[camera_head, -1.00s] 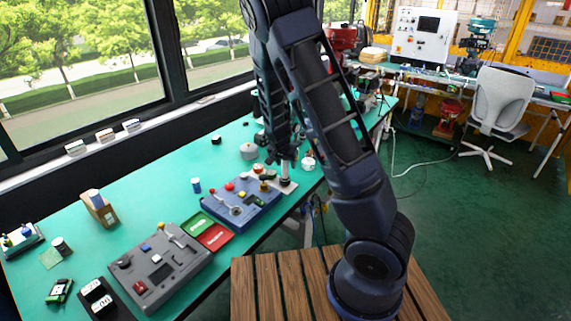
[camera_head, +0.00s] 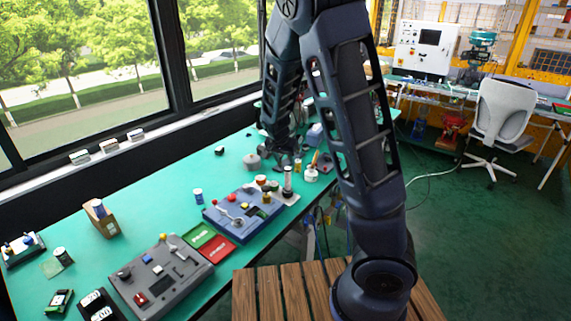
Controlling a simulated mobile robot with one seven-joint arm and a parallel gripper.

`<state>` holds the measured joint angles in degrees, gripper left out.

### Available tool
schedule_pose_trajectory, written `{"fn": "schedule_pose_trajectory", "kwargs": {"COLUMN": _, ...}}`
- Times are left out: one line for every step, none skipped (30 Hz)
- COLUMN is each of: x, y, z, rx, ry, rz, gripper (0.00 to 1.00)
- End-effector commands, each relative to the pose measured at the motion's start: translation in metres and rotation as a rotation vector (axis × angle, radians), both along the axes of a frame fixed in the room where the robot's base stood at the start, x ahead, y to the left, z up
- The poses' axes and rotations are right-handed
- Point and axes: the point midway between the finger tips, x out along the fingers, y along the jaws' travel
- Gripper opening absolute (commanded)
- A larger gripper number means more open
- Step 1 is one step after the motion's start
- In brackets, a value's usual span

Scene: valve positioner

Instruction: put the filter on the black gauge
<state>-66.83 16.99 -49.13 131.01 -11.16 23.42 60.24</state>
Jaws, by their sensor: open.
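My gripper (camera_head: 284,163) is open, small and dark, over the far part of the green table. A pale upright cylinder (camera_head: 288,180), possibly the filter, stands on a light plate beside the blue panel, just below and in front of my gripper. I see a gap between the jaws and the cylinder, but cannot be sure of the depth. A grey round thing (camera_head: 252,162) sits left of my gripper.
The blue panel (camera_head: 228,221) with knobs and the grey panel (camera_head: 150,290) lie on the green table (camera_head: 150,215). Green and red trays (camera_head: 220,250) lie between them. A white jar (camera_head: 311,174) is close right of the cylinder. The table is clear around the black thing.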

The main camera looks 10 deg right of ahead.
Motion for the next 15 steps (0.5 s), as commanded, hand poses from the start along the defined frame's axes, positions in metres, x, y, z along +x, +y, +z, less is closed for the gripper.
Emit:
{"fn": "schedule_pose_trajectory", "kwargs": {"x": -0.001, "y": 0.001, "z": 0.004, "rx": 0.001, "ry": -0.001, "rz": 0.002, "gripper": 0.49}}
{"fn": "schedule_pose_trajectory", "kwargs": {"x": -0.002, "y": 0.001, "z": 0.005, "rx": 0.001, "ry": 0.001, "rz": 0.001, "gripper": 0.49}}
{"fn": "schedule_pose_trajectory", "kwargs": {"x": -0.003, "y": 0.001, "z": 0.007, "rx": 0.000, "ry": 0.000, "rz": 0.000, "gripper": 0.49}}
{"fn": "schedule_pose_trajectory", "kwargs": {"x": -0.003, "y": 0.002, "z": 0.008, "rx": 0.000, "ry": 0.000, "rz": 0.000, "gripper": 0.49}}
{"fn": "schedule_pose_trajectory", "kwargs": {"x": -0.003, "y": 0.002, "z": 0.009, "rx": 0.000, "ry": 0.000, "rz": 0.000, "gripper": 0.49}}
{"fn": "schedule_pose_trajectory", "kwargs": {"x": -0.004, "y": 0.002, "z": 0.010, "rx": 0.001, "ry": 0.001, "rz": -0.001, "gripper": 0.49}}
{"fn": "schedule_pose_trajectory", "kwargs": {"x": -0.004, "y": 0.001, "z": 0.011, "rx": 0.002, "ry": 0.001, "rz": -0.001, "gripper": 0.49}}
{"fn": "schedule_pose_trajectory", "kwargs": {"x": -0.005, "y": 0.000, "z": 0.012, "rx": 0.005, "ry": 0.004, "rz": 0.000, "gripper": 0.49}}
{"fn": "schedule_pose_trajectory", "kwargs": {"x": -0.006, "y": -0.003, "z": 0.013, "rx": 0.009, "ry": 0.009, "rz": 0.000, "gripper": 0.49}}
{"fn": "schedule_pose_trajectory", "kwargs": {"x": -0.008, "y": -0.005, "z": 0.014, "rx": 0.013, "ry": 0.016, "rz": 0.002, "gripper": 0.49}}
{"fn": "schedule_pose_trajectory", "kwargs": {"x": -0.009, "y": -0.008, "z": 0.016, "rx": 0.020, "ry": 0.022, "rz": 0.004, "gripper": 0.49}}
{"fn": "schedule_pose_trajectory", "kwargs": {"x": -0.012, "y": -0.013, "z": 0.019, "rx": 0.030, "ry": 0.032, "rz": 0.007, "gripper": 0.49}}
{"fn": "schedule_pose_trajectory", "kwargs": {"x": -0.014, "y": -0.017, "z": 0.021, "rx": 0.039, "ry": 0.040, "rz": 0.011, "gripper": 0.49}}
{"fn": "schedule_pose_trajectory", "kwargs": {"x": -0.018, "y": -0.021, "z": 0.024, "rx": 0.049, "ry": 0.049, "rz": 0.017, "gripper": 0.49}}
{"fn": "schedule_pose_trajectory", "kwargs": {"x": -0.022, "y": -0.027, "z": 0.029, "rx": 0.062, "ry": 0.063, "rz": 0.024, "gripper": 0.49}}
